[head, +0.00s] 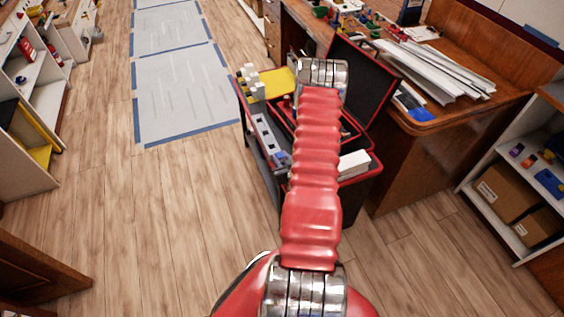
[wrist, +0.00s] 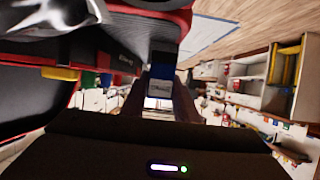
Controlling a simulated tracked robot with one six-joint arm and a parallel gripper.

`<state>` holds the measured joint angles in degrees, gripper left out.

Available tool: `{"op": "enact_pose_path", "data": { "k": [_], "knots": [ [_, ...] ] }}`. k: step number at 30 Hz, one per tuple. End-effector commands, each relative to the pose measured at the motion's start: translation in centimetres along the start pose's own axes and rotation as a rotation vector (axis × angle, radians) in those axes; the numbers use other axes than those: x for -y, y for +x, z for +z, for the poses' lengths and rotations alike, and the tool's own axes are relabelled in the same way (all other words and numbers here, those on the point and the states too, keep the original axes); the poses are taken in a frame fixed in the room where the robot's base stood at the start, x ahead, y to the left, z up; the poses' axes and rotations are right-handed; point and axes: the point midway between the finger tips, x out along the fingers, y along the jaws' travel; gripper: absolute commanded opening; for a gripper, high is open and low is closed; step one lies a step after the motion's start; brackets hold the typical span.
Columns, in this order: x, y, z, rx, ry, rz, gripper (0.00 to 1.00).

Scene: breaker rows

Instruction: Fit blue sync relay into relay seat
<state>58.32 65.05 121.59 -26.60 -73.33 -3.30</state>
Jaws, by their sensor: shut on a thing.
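My gripper (wrist: 160,98) shows in the wrist view, its dark fingers shut on a blue block with a pale label, the blue sync relay (wrist: 161,69). The relay sticks out past the fingertips, close to a dark, red-edged surface at the top of the picture. I cannot tell whether it touches that surface. In the head view my red arm reaches over the cart and hides the gripper. A grey strip with dark openings (head: 265,132) lies along the cart's left side, with a small blue part (head: 281,159) at its near end. I cannot tell which opening is the relay seat.
The red-edged cart (head: 366,174) holds an open case with a raised black lid (head: 357,80), a yellow tray (head: 273,81) and a white box (head: 353,163). A wooden desk (head: 425,140) stands close on the right. The floor to the left is clear.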

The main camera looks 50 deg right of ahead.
Motion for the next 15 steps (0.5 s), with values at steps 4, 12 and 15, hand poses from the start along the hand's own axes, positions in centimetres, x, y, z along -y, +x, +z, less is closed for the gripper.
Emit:
{"op": "enact_pose_path", "data": {
  "k": [4, 12, 15],
  "knots": [
    [0.0, 0.7, 1.6, 0.000, 0.000, 0.000, 0.04],
    [0.0, 1.2, 2.9, -0.001, -0.001, 0.000, 0.04],
    [0.0, 1.2, 2.9, -0.001, -0.001, 0.001, 0.04]
  ]
}}
